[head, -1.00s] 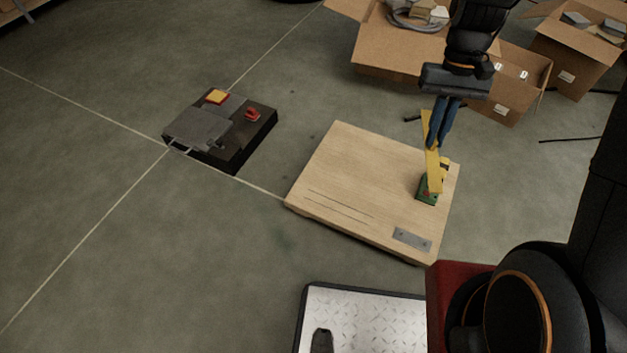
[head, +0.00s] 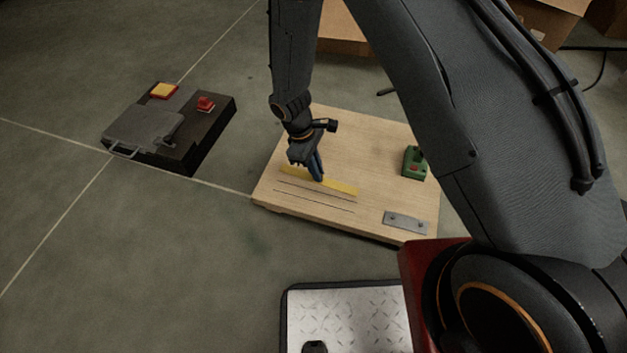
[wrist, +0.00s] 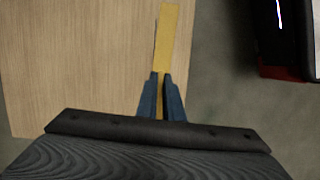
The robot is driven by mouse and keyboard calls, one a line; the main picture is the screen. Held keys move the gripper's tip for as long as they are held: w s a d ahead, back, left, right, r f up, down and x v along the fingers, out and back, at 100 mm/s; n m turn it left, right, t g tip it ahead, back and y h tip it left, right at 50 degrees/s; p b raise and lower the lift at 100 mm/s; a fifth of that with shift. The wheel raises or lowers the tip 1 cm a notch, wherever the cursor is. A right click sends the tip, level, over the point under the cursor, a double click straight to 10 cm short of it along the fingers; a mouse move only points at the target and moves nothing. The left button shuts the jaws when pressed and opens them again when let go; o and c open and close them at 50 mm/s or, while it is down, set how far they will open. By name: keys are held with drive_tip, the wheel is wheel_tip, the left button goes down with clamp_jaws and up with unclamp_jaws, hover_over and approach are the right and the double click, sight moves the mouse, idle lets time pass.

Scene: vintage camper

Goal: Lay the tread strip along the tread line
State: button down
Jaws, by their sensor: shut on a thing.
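The yellow tread strip (head: 342,187) is between the fingers of my gripper (head: 317,178), over the left front part of the wooden board (head: 365,150). It runs roughly parallel to two thin dark lines (head: 312,201) on the board, just behind them. I cannot tell whether it touches the board. In the wrist view, the strip (wrist: 168,38) extends forward from my gripper (wrist: 162,76), which is closed on it. The part between the fingers is partly hidden. The dark lines do not show in the wrist view.
Cardboard boxes stand behind.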

drive_tip(key=shift+a+f+n, duration=0.2)
drive_tip(key=shift+a+f, duration=0.1)
drive_tip(key=shift+f, duration=0.35)
drive_tip(key=shift+a+f+n, duration=0.2)
drive_tip(key=shift+a+f, duration=0.1)
drive_tip(key=shift+f, duration=0.3)
drive_tip(key=shift+s+r, duration=0.1)
drive_tip(key=shift+s, duration=0.05)
drive_tip(key=shift+f+b, duration=1.3)
drive_tip(key=shift+f, duration=1.6)
drive_tip(key=shift+p, duration=0.4)
drive_tip(key=shift+f, duration=0.65)
drive_tip(key=c, duration=1.8)
unclamp_jaws()
